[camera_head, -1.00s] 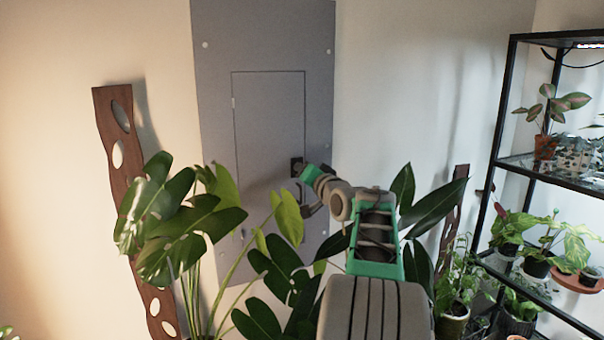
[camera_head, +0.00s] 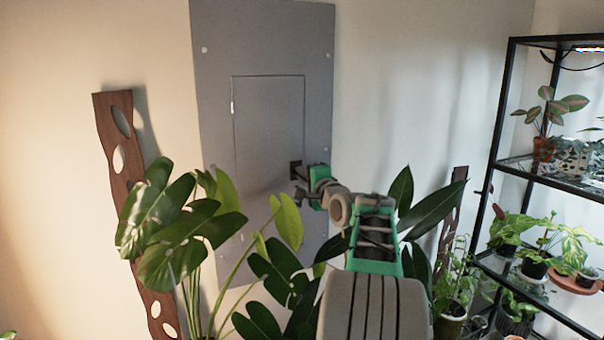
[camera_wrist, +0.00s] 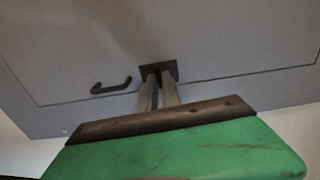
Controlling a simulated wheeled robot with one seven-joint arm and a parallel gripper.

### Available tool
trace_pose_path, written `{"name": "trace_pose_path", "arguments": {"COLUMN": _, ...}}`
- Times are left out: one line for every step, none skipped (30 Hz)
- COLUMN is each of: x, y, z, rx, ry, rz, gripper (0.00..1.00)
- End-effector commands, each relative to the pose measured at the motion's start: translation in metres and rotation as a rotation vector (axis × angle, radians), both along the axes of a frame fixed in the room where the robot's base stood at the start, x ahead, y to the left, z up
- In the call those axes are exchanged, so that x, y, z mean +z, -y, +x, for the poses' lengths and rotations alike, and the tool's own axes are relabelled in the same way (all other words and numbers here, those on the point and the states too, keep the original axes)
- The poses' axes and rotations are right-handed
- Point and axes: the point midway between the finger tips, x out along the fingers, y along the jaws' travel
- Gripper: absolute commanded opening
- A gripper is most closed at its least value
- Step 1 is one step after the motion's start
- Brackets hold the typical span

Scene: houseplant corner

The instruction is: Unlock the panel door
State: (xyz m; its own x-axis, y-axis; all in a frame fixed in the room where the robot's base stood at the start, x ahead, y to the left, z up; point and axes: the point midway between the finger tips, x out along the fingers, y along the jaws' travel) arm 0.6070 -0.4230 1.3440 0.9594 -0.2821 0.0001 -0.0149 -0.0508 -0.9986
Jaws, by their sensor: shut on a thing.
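The grey panel (camera_head: 265,40) is on the wall, with its rectangular door (camera_head: 268,120) outlined by a thin seam. The door looks flush with the panel. A dark square lock plate (camera_head: 296,166) sits by the door's right edge; it also shows in the wrist view (camera_wrist: 171,68). My gripper (camera_wrist: 158,76) reaches this plate with its two fingers close together, shut on the small lock piece there. The fingers hide most of that piece. A dark bent handle (camera_wrist: 110,87) is beside the fingers in the wrist view, apart from them.
A broad-leaved plant (camera_head: 180,225) stands before the panel's lower left, and more leaves (camera_head: 405,185) rise around my arm. A black shelf rack (camera_head: 500,150) with potted plants is at the right. A wooden slat (camera_head: 118,170) leans at the left.

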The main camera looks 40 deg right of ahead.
Motion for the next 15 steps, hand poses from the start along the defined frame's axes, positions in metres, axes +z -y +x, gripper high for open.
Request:
{"name": "trace_pose_path", "arguments": {"x": 0.0013, "y": 0.0001, "z": 0.0, "rx": 0.0, "ry": 0.005, "rz": 0.014, "gripper": 0.0}}
{"name": "trace_pose_path", "arguments": {"x": 0.0012, "y": 0.0001, "z": 0.0, "rx": 0.0, "ry": 0.008, "rz": 0.024, "gripper": 0.0}}
{"name": "trace_pose_path", "arguments": {"x": 0.0011, "y": 0.0001, "z": 0.0, "rx": 0.0, "ry": 0.011, "rz": 0.033, "gripper": 0.0}}
{"name": "trace_pose_path", "arguments": {"x": 0.001, "y": 0.0001, "z": 0.0, "rx": 0.0, "ry": 0.013, "rz": 0.04, "gripper": 0.0}}
{"name": "trace_pose_path", "arguments": {"x": 0.0009, "y": 0.0001, "z": 0.0, "rx": 0.0, "ry": 0.015, "rz": 0.047, "gripper": 0.0}}
{"name": "trace_pose_path", "arguments": {"x": 0.0008, "y": 0.0002, "z": 0.0, "rx": 0.0, "ry": 0.017, "rz": 0.053, "gripper": 0.0}}
{"name": "trace_pose_path", "arguments": {"x": 0.0007, "y": 0.0002, "z": 0.0, "rx": 0.0, "ry": 0.018, "rz": 0.057, "gripper": 0.0}}
{"name": "trace_pose_path", "arguments": {"x": 0.0007, "y": 0.0001, "z": 0.0, "rx": 0.0, "ry": 0.019, "rz": 0.06, "gripper": 0.0}}
{"name": "trace_pose_path", "arguments": {"x": 0.0006, "y": 0.0001, "z": 0.0, "rx": 0.0, "ry": 0.02, "rz": 0.063, "gripper": 0.0}}
{"name": "trace_pose_path", "arguments": {"x": 0.0005, "y": 0.0001, "z": 0.0, "rx": 0.0, "ry": 0.02, "rz": 0.064, "gripper": 0.0}}
{"name": "trace_pose_path", "arguments": {"x": 0.0004, "y": 0.0001, "z": 0.0, "rx": 0.0, "ry": 0.02, "rz": 0.065, "gripper": 0.0}}
{"name": "trace_pose_path", "arguments": {"x": 0.0004, "y": 0.0001, "z": 0.0, "rx": 0.0, "ry": 0.02, "rz": 0.066, "gripper": 0.0}}
{"name": "trace_pose_path", "arguments": {"x": 0.0004, "y": 0.0001, "z": 0.0, "rx": 0.0, "ry": 0.02, "rz": 0.066, "gripper": 0.0}}
{"name": "trace_pose_path", "arguments": {"x": 0.0004, "y": 0.0, "z": 0.0, "rx": 0.0, "ry": 0.02, "rz": 0.066, "gripper": 0.0}}
{"name": "trace_pose_path", "arguments": {"x": 0.0004, "y": 0.0, "z": 0.0, "rx": 0.0, "ry": 0.02, "rz": 0.066, "gripper": 0.0}}
